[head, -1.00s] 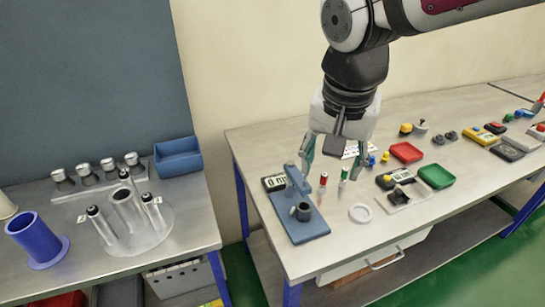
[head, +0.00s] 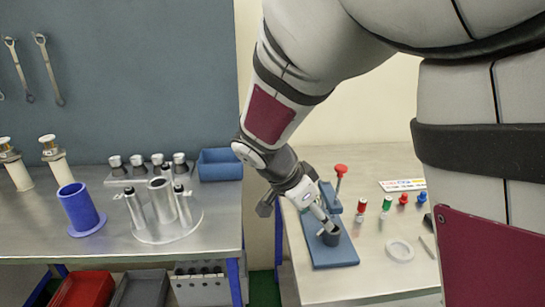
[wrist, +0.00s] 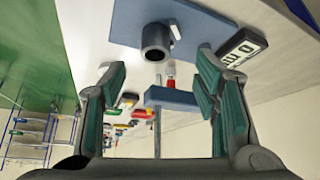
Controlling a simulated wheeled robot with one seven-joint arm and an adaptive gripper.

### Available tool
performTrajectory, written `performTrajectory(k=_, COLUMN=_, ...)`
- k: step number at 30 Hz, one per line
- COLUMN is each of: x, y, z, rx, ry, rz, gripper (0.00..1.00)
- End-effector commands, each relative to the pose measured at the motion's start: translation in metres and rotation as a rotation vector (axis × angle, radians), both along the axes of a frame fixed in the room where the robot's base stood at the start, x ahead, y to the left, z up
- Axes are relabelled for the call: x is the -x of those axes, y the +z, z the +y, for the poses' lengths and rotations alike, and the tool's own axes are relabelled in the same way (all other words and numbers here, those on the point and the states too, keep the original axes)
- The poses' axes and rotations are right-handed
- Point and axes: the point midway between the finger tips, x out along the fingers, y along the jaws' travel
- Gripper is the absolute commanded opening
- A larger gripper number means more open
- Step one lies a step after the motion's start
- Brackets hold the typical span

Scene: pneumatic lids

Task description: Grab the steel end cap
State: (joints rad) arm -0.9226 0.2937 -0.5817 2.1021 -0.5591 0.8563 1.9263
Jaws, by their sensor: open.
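I cannot tell for sure which part is the steel end cap. Several steel-topped, dark-based caps (head: 137,164) stand in a row on a pale rack on the left table. A small dark grey hollow cylinder (head: 331,236) stands upright on the blue fixture (head: 336,256) on the right table; it also shows in the wrist view (wrist: 155,40). My gripper (head: 325,218) is tilted down close to this cylinder, partly hidden by the arm. In the wrist view my gripper (wrist: 160,75) is open, its teal-padded fingers apart with nothing clasped between them; the cylinder appears beyond the fingertips.
A white ring (head: 400,250) lies to the right. A steel stand (head: 165,220), a blue tube (head: 79,208) and a blue bin (head: 220,165) occupy the left table.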

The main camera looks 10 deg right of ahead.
Motion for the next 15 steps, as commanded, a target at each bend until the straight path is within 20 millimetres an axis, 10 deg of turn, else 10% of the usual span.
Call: performTrajectory(k=15, x=-0.007, y=-0.044, z=-0.035, rx=0.000, ry=-0.003, rz=0.003, gripper=0.56)
